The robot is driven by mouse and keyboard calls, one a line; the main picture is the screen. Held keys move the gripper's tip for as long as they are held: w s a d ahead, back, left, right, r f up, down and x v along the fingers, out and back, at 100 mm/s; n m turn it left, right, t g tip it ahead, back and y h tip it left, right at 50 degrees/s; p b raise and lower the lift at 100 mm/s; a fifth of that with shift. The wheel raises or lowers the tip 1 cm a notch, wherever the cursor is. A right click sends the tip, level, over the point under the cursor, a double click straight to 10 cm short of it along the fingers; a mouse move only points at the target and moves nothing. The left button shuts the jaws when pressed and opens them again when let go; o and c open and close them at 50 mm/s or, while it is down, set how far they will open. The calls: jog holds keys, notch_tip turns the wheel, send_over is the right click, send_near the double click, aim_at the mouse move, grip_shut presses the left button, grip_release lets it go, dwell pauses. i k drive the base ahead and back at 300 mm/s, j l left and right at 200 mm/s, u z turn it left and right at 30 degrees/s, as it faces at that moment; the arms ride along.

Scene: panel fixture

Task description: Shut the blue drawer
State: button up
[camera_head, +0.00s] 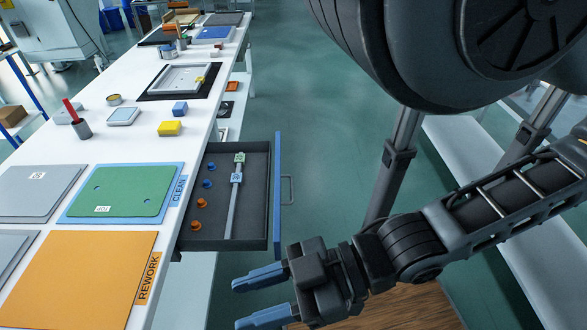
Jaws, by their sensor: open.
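The blue drawer (278,190) is pulled out from the right side of the white table. Its blue front panel has a grey handle (289,190) on its outer face. Inside its dark tray are orange knobs (199,203), blue knobs (209,183) and a grey bar with two small labelled tags. My gripper (252,300) is open and empty, with two blue fingers pointing left. It is just below the drawer's near end in the picture and appears apart from it.
Open green floor (330,140) lies right of the drawer.

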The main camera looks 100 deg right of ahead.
aim_at(236, 218)
jog(key=j+z, duration=0.15)
jog(key=z, duration=0.3)
jog(key=k+j+z, duration=0.1)
jog(key=z, duration=0.35)
jog(key=k+j+z, duration=0.1)
jog(key=z, duration=0.35)
jog(key=k+z, duration=0.15)
jog(key=z, duration=0.3)
jog(key=k, duration=0.35)
jog(key=j+z, duration=0.05)
